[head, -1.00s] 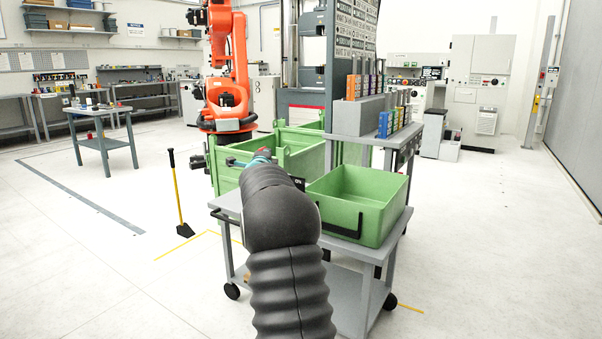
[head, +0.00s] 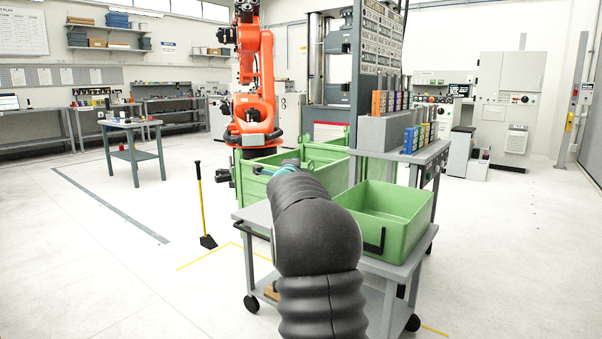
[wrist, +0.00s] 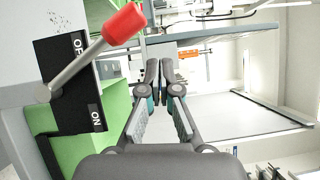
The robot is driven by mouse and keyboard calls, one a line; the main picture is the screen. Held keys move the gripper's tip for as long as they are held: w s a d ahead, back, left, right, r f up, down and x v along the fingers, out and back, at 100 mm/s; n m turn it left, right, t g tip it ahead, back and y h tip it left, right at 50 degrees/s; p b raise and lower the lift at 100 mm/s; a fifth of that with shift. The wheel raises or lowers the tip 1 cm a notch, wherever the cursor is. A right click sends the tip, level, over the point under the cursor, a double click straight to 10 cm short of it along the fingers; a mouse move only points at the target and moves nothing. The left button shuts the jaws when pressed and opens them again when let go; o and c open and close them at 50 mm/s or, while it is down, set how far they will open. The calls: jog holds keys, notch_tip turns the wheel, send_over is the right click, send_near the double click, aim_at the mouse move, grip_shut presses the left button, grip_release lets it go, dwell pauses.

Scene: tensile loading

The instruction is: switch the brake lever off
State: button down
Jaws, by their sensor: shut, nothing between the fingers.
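The brake lever (wrist: 75,70) is a grey rod with a red grip (wrist: 124,24) in the wrist view. It pivots at the left of a black plate (wrist: 60,108) marked OFF and ON. The rod slants up to the right, lying close to the OFF label and well away from ON. My gripper (wrist: 160,80) is shut and empty, to the right of the plate and below the red grip in the picture, apparently apart from the lever. In the head view my arm hides most of the gripper, and the lever cannot be made out.
A green bin (head: 410,218) sits on a grey cart (head: 256,214) in front of me. Behind stand a larger green crate (head: 325,158), an orange robot arm (head: 262,70) and a tall grey testing machine (head: 377,60). A yellow-handled tool (head: 202,205) stands on the left floor, with open floor around it.

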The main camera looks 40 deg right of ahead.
jog(key=s+a+r, duration=0.2)
jog(key=s+a, duration=0.3)
jog(key=a, duration=0.1)
jog(key=shift+s+b, duration=0.3)
jog(key=shift+b, duration=0.05)
dwell(0.3)
jog(key=w+a+f+n+y, duration=0.2)
jog(key=a+f+n+y, duration=0.3)
jog(key=f+n, duration=0.4)
jog(key=s+a+f+n+g+y, duration=0.45)
jog(key=s+a+f+n, duration=0.35)
jog(key=a, duration=0.4)
jog(key=s+a+f+n+g+y, duration=0.1)
jog(key=s+a+n, duration=0.2)
jog(key=s+a, duration=0.4)
jog(key=s+a+f+n+g+y, duration=0.1)
jog(key=s+a+n, duration=0.3)
jog(key=s, duration=1)
jog(key=s+a+f+n+g+y, duration=0.1)
jog(key=s+a+f+n, duration=0.2)
jog(key=s+a, duration=0.6)
jog(key=shift+s+a+n+p, duration=0.4)
jog(key=shift+s+n, duration=0.1)
jog(key=shift+s, duration=0.75)
